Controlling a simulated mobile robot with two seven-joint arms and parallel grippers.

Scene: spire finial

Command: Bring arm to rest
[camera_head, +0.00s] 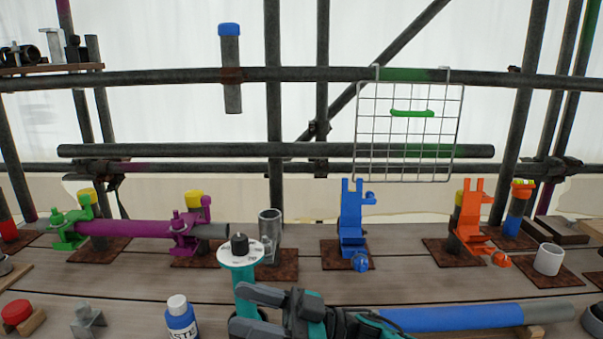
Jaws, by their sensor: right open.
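My right gripper (236,308) is low in the middle of the head view, its dark fingers pointing left. They are apart with nothing visible between them, so it is open and empty. Its wrist and teal parts run off to the right along the bottom edge. Just behind the fingers stands a teal post (243,279) with a white disc top and a dark knob; its lower part is hidden by the gripper. I cannot tell whether they touch. My left gripper is not in view.
A white-labelled blue bottle (181,320) stands left of the gripper. A blue tube (455,317) lies to the right. Behind are a grey open cup (270,232), a blue bracket (352,225), an orange bracket (473,225) and a purple tube (130,229).

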